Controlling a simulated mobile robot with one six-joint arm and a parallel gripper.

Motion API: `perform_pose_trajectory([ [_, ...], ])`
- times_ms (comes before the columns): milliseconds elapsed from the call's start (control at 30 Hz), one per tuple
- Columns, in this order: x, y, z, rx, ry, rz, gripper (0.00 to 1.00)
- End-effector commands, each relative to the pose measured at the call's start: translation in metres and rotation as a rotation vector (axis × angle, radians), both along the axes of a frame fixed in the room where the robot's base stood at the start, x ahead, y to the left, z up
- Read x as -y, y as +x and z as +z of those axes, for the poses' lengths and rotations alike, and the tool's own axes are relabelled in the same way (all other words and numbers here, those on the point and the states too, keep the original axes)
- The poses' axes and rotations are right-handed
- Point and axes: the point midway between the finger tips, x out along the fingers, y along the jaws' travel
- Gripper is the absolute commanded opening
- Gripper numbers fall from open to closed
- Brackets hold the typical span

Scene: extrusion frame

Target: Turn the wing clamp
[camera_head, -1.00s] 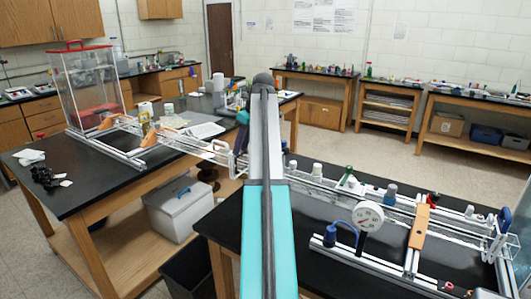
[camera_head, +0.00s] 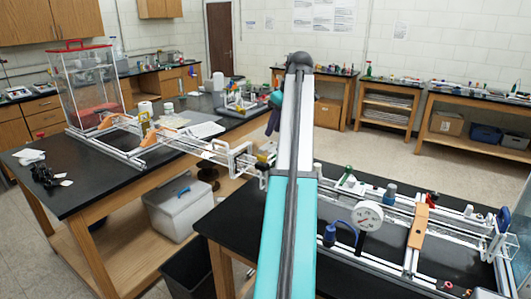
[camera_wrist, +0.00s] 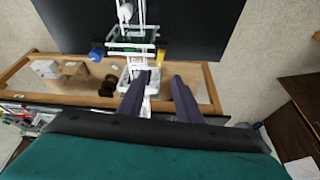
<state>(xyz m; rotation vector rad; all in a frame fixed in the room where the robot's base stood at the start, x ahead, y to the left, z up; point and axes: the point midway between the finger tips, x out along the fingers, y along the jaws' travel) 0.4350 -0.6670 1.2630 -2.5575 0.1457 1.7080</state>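I cannot single out the wing clamp with certainty. A small yellow part (camera_head: 266,156) sits at the frame joint left of my arm in the head view. The fingers are over the frame's near end, apart from both coloured parts in the picture. In the head view my arm hides most of the gripper.
The extrusion frame (camera_head: 190,146) bridges two black-topped benches. A round white dial gauge (camera_head: 367,216) and an orange block (camera_head: 418,226) are on the right bench. A clear red-topped case (camera_head: 86,88) stands at far left.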

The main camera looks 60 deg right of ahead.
Motion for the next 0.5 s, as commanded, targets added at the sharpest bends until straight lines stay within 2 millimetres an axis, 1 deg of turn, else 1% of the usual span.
perform_pose_trajectory([
  [267, 0.000, 0.010, -0.023, -0.001, 0.002, 0.001, 0.31],
  [500, 0.001, 0.022, -0.051, -0.001, 0.002, 0.002, 0.31],
])
